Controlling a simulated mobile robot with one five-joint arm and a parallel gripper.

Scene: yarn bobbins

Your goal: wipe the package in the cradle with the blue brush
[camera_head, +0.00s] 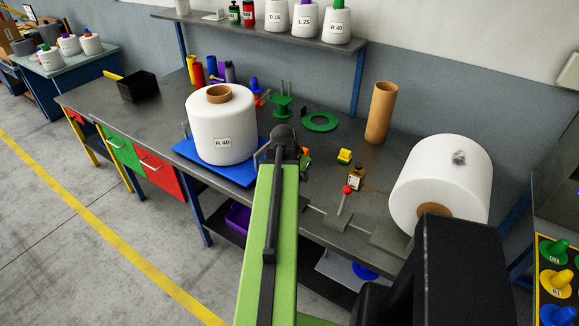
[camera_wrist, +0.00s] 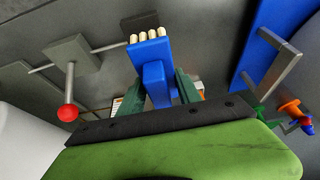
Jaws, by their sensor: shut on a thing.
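The white yarn package (camera_head: 440,185) lies on its side at the right of the bench in the head view, with its brown core facing down and front. A grey smudge (camera_head: 459,157) marks its upper side. Its cradle is mostly hidden under it and behind my arm. In the wrist view, a pale rounded part of the package (camera_wrist: 25,140) shows at the left edge. My gripper (camera_wrist: 160,88) is shut on the blue brush (camera_wrist: 152,58), whose pale bristle tufts show at its far end. The brush is apart from the package. My green arm largely hides the gripper in the head view.
A brown tube (camera_head: 381,112) stands behind. A shelf (camera_head: 262,27) with bobbins runs along the wall.

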